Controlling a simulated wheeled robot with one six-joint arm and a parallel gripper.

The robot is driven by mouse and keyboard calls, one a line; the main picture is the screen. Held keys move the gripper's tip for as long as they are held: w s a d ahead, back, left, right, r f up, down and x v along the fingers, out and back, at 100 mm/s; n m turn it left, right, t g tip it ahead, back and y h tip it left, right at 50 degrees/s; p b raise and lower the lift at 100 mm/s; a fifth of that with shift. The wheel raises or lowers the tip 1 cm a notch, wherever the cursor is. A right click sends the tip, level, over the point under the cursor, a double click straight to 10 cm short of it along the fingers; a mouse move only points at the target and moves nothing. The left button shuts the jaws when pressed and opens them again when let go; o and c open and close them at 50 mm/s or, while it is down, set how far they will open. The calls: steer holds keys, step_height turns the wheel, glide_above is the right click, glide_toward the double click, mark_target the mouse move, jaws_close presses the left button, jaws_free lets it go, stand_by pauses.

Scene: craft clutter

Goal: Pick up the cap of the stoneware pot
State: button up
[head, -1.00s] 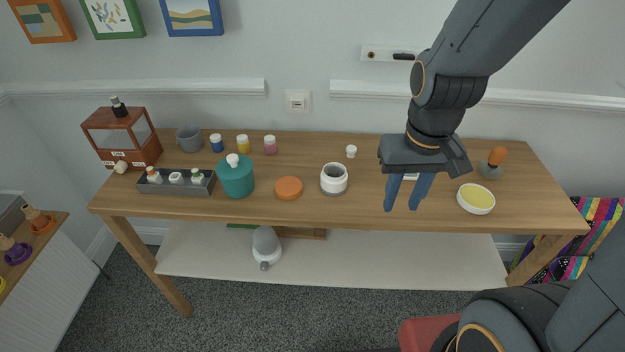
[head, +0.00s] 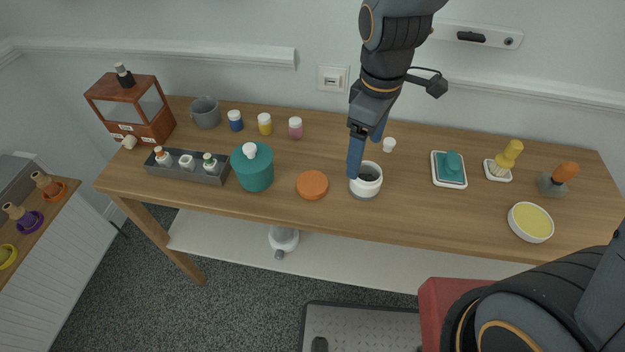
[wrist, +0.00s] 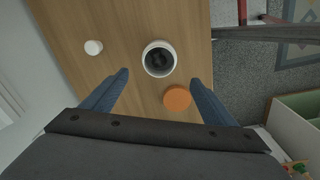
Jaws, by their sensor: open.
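A white-and-grey pot (head: 366,187), dark inside and open at the top, stands mid-table; it also shows in the wrist view (wrist: 159,70). No pot is labelled stoneware. A flat orange disc (head: 312,184) lies to its left, and shows in the wrist view (wrist: 177,98). A small white cap-like piece (head: 389,145) stands behind the pot, and in the wrist view (wrist: 93,47). I cannot tell which is the cap. My gripper (head: 358,160) is open and empty, pointing down by the pot; its fingers (wrist: 160,77) spread apart in the wrist view.
A teal lidded pot (head: 254,172) with a white knob stands left of the disc, beside a grey tray (head: 215,178) of small bottles. Small paint jars (head: 265,124) stand behind. A teal dish (head: 437,172) and yellow bowl (head: 523,228) are right. The table front is mostly clear.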

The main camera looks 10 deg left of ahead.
mark_target(312, 182)
steer(key=a+n, duration=0.2)
steer(key=a, duration=0.1)
steer(key=a+f+n, duration=0.1)
steer(key=a+n, duration=0.2)
steer(key=a+f+n, duration=0.1)
steer(key=a+n, duration=0.2)
steer(key=shift+s+a, duration=0.35)
steer(key=shift+s, duration=0.05)
steer(key=shift+a+f, duration=0.2)
steer(key=shift+s+a+f+p, duration=0.15)
steer(key=shift+f+p, duration=0.3)
steer(key=shift+f, duration=1.4)
steer(key=shift+a+f+p, duration=0.15)
steer(key=shift+f+p, duration=0.3)
steer(key=shift+f, duration=1.4)
steer(key=shift+c, duration=0.2)
steer(key=c, duration=1.1)
